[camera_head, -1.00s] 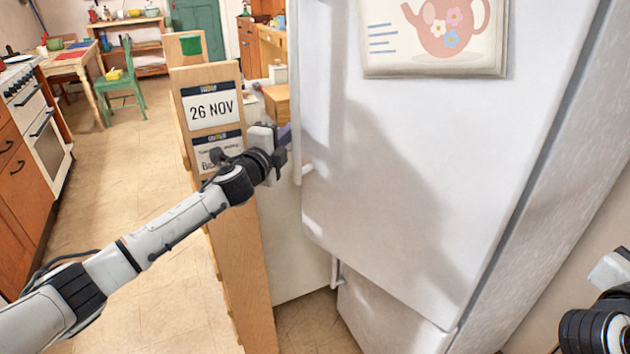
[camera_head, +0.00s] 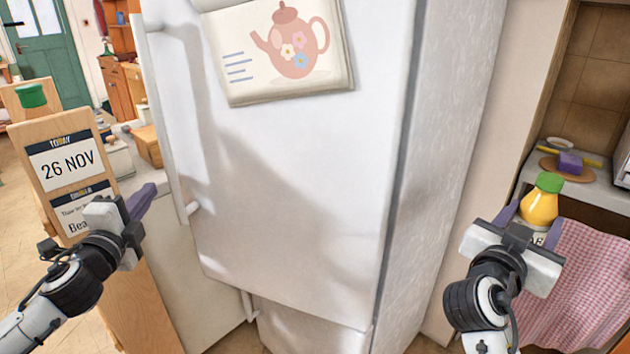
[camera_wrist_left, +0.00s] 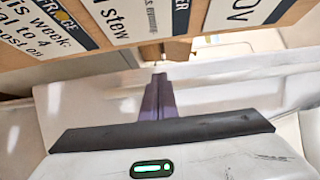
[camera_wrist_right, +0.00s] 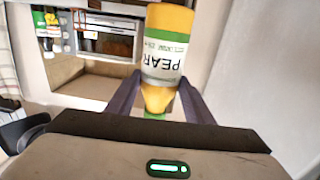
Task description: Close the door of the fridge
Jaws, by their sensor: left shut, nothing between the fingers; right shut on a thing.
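The white fridge (camera_head: 290,200) stands in the middle of the head view with its door (camera_head: 270,150) facing me. The door appears flush with the fridge body, with no gap visible along its right edge; its left edge carries a long white handle (camera_head: 165,120). A teapot picture hangs on it. My left gripper (camera_head: 145,200) is shut and empty, left of the door near the handle's lower end. My right gripper (camera_head: 528,215) is shut on a yellow bottle with a green cap (camera_head: 540,203), right of the fridge. The right wrist view shows its label reading PEAR (camera_wrist_right: 165,55).
A wooden board with date signs (camera_head: 75,180) stands close left of my left gripper. At right are a counter (camera_head: 600,190) with a purple object on a round board, and a pink checked cloth (camera_head: 580,285). Tan floor shows at far left.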

